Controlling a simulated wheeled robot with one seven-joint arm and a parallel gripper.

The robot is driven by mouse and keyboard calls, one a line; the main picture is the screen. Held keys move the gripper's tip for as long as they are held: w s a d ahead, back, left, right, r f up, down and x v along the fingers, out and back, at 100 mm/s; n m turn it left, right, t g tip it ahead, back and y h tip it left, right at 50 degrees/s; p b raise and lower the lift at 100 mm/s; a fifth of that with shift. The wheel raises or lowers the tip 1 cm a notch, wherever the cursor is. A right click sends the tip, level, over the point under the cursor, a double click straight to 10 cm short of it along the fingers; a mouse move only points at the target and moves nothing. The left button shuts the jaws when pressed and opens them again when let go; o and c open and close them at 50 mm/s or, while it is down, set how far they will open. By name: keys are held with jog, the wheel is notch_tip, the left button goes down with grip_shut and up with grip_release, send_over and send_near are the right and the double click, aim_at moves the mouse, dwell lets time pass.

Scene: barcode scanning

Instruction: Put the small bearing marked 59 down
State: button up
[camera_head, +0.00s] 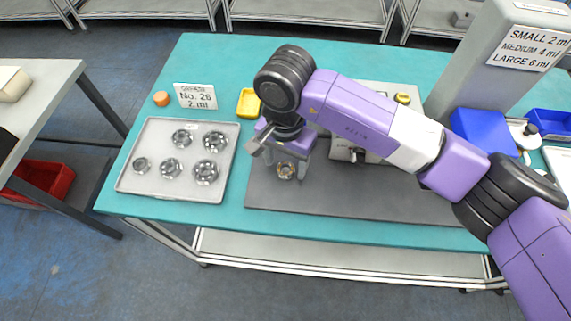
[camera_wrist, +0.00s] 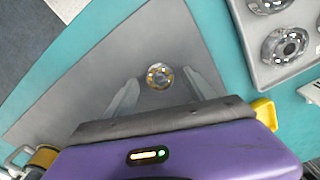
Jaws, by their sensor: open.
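A small metal bearing (camera_head: 286,172) lies on the dark grey mat (camera_head: 350,203), near the mat's left side. In the wrist view the bearing (camera_wrist: 159,76) shows as a ring with a shiny centre. I cannot read a number on it. My gripper (camera_head: 288,166) points down over it. In the wrist view my gripper (camera_wrist: 162,73) has its two fingers spread, one on each side of the bearing, with a gap to each.
A grey tray (camera_head: 128,185) with several bearings stands left of the mat, beside a small sign (camera_head: 195,96) and an orange round piece (camera_head: 161,98). A yellow bin (camera_head: 248,103) is behind. Blue bins (camera_head: 484,132) stand right. The mat's front is clear.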

jog(key=shift+f, duration=0.2)
grip_shut()
dwell(0.3)
